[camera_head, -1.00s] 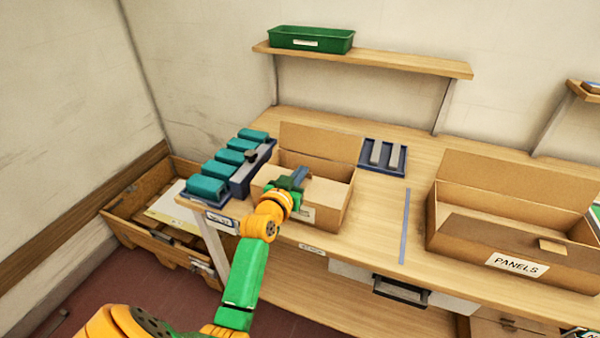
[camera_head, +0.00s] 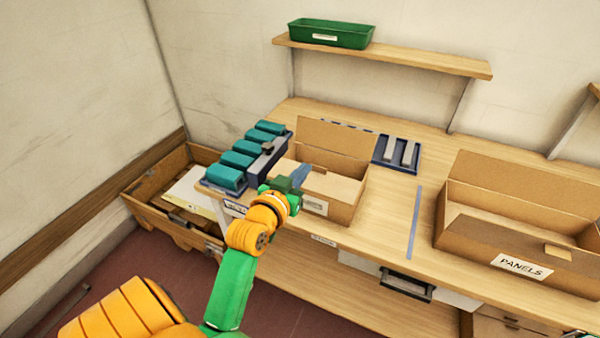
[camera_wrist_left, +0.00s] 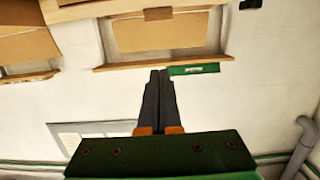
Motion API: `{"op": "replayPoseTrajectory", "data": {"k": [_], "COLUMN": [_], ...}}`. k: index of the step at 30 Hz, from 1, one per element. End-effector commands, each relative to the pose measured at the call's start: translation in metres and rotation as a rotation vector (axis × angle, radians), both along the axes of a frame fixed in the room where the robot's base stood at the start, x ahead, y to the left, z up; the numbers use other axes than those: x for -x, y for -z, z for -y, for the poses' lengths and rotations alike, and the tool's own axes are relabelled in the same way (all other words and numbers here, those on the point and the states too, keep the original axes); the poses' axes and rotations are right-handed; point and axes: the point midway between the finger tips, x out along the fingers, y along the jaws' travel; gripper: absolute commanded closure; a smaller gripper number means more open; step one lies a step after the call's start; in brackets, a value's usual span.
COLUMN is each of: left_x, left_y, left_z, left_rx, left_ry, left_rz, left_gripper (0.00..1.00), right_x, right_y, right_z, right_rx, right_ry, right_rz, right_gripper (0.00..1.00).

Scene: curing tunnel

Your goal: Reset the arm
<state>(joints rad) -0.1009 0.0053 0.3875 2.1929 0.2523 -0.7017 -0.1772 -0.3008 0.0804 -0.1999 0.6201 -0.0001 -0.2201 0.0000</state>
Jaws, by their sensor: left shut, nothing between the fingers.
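My left gripper (camera_head: 299,178) is in front of the open cardboard box (camera_head: 345,196) on the workbench, at its near left side in the head view. Its fingers overlap the box's left part in that view; I cannot tell whether they touch it. In the left wrist view my left gripper (camera_wrist_left: 160,74) shows its two dark fingers together, shut with nothing between them. My right gripper is not in view.
Teal blocks (camera_head: 225,176) stand in a blue rack left of the box. A blue tray with grey bars (camera_head: 398,153) lies behind it. A larger box marked PANELS (camera_head: 515,264) stands at right. A green bin (camera_head: 330,34) sits on the shelf. A wooden crate (camera_head: 150,222) is at left.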

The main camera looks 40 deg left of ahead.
Motion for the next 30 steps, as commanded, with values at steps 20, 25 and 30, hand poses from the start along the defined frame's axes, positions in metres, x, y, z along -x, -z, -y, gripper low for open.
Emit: {"op": "replayPoseTrajectory", "data": {"k": [20, 25, 30], "left_x": [0.141, 0.221, 0.211], "left_y": [0.156, 0.184, 0.25], "left_z": [0.117, 0.139, 0.14], "left_rx": [0.011, 0.002, 0.006], "left_ry": [0.283, 0.34, 0.339], "left_rz": [-0.826, -1.129, -1.159], "left_gripper": [1.0, 1.0, 1.0], "right_x": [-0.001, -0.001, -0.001], "right_y": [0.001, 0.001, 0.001], "right_z": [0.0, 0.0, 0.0], "right_rx": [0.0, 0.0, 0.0], "right_ry": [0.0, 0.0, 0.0], "right_rz": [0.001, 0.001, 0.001], "right_gripper": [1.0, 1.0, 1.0]}}
